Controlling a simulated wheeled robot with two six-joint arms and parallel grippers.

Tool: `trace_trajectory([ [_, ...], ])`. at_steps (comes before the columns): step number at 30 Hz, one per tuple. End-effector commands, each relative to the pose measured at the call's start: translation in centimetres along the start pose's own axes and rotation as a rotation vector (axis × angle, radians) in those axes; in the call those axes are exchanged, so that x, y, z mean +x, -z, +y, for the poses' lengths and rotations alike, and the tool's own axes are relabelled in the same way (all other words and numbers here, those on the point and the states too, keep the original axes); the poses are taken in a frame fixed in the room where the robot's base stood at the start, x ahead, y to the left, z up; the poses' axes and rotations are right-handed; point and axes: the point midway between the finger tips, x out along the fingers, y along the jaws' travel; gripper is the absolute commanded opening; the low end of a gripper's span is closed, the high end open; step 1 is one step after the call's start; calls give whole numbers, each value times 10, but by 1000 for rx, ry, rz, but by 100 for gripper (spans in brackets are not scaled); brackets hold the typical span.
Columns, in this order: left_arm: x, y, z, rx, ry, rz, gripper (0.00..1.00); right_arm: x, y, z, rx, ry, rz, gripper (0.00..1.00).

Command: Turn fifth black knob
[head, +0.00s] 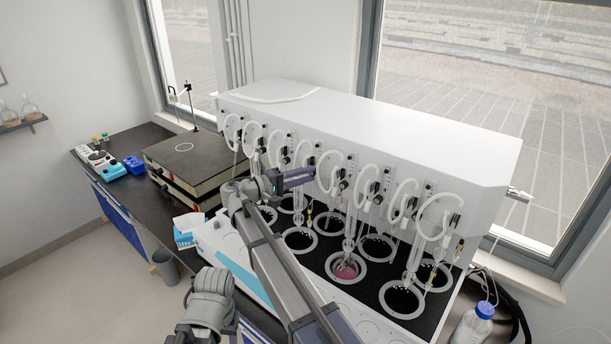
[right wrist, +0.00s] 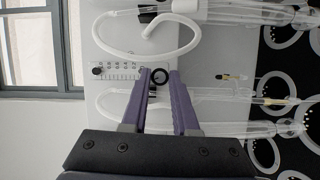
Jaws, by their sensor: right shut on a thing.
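The white multi distiller (head: 400,135) carries a row of black knobs along its front, each near looped clear tubing. My right gripper (head: 312,173) reaches that row near the middle of the front panel. In the right wrist view, its two purple fingers (right wrist: 160,80) point at the panel and are shut on a black knob (right wrist: 160,75), whose round dark rim shows between the fingertips. The fingers and arm hide part of the row in the head view. My left arm's grey link shows at the bottom left of the head view; its gripper is not visible.
Glass tubes hang close on both sides of the right gripper. Round wells (head: 300,240) lie below, one with pink contents (head: 345,268). A blue-capped bottle (head: 478,322) stands at the right. A hot plate (head: 186,150) and blue racks (head: 134,165) sit on the left bench.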

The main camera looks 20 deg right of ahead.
Motion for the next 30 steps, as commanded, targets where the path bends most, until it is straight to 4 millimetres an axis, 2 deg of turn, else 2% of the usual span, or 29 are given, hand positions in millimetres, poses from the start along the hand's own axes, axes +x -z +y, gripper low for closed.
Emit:
trace_trajectory([
  [1, 0, 0, 0, 0, 0, 0, 50, 0, -1, -1, 0, 4, -1, 0],
  [2, 0, 0, 0, 0, 0, 0, 50, 0, -1, -1, -1, 3, -1, 31],
  [9, 0, 0, 0, 0, 0, 0, 50, 0, 0, -1, -1, 2, 0, 58],
  [16, 0, 0, 0, 0, 0, 0, 50, -1, 0, 0, -1, 1, 0, 58],
  [19, 0, 0, 0, 0, 0, 0, 50, -7, 0, 0, -1, 1, 2, 58],
  [30, -2, 0, 0, 0, 0, 0, 50, -64, 0, 0, -1, 1, 2, 58],
])
